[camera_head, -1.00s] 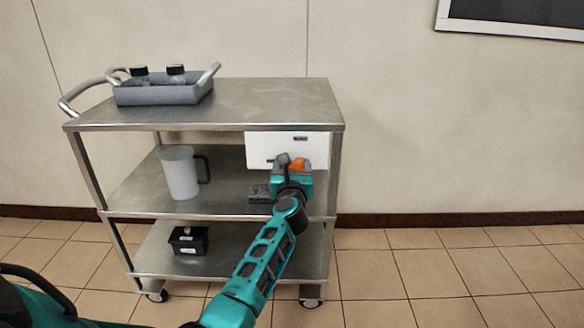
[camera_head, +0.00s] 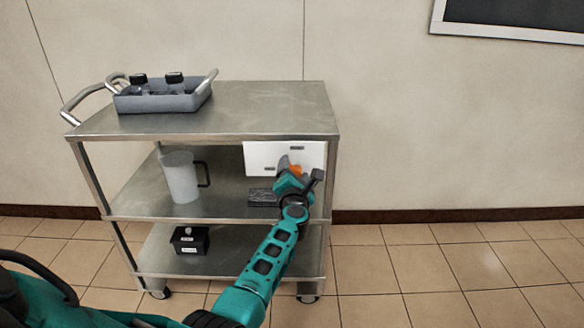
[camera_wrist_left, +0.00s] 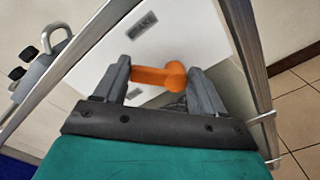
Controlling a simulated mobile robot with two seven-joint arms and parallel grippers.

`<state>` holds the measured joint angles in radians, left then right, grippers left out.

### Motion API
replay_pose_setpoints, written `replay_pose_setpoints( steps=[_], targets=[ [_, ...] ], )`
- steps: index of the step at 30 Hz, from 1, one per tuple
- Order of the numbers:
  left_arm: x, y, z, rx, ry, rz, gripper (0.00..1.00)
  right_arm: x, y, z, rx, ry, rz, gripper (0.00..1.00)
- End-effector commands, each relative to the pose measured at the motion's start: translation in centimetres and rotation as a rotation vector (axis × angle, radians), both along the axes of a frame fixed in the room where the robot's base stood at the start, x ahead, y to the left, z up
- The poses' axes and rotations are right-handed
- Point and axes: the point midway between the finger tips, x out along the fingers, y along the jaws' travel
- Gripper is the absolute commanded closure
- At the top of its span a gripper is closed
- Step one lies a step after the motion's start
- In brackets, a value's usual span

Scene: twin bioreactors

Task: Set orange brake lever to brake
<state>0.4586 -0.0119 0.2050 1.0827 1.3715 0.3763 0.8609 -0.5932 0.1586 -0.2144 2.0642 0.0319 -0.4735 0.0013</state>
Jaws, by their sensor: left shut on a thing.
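The orange brake lever (camera_head: 296,170) is on a white panel (camera_head: 258,155) at the right of the cart's middle level. It shows clearly in the wrist view (camera_wrist_left: 158,77), lying across between the two grey fingers. My left gripper (camera_head: 299,170) is shut on the lever, with one finger at each end of its visible part. In the wrist view the panel's upper label (camera_wrist_left: 142,25) reads BRAKE. A second small label (camera_head: 269,169) sits lower left on the panel, too small to read. The lever's pivot is partly hidden. My right gripper is out of view.
The metal cart's top (camera_head: 250,108) carries a grey tray (camera_head: 160,103) with two black-capped bottles. A white jug (camera_head: 180,180) and a dark flat block (camera_head: 263,197) are on the middle shelf. A black box (camera_head: 190,240) is below. Floor to the right is clear.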

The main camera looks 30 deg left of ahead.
Motion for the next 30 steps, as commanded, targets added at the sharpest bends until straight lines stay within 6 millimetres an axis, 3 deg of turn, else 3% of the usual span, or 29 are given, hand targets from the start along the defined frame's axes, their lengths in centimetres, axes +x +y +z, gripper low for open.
replay_pose_setpoints(
  steps=[18,30],
  targets=[
    [0.7,-1.1,0.4,0.471,0.286,0.0,0.6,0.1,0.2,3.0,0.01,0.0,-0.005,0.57],
    [0.9,-1.4,0.2,0.632,0.385,0.002,0.6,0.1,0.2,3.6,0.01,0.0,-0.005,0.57]
  ],
)
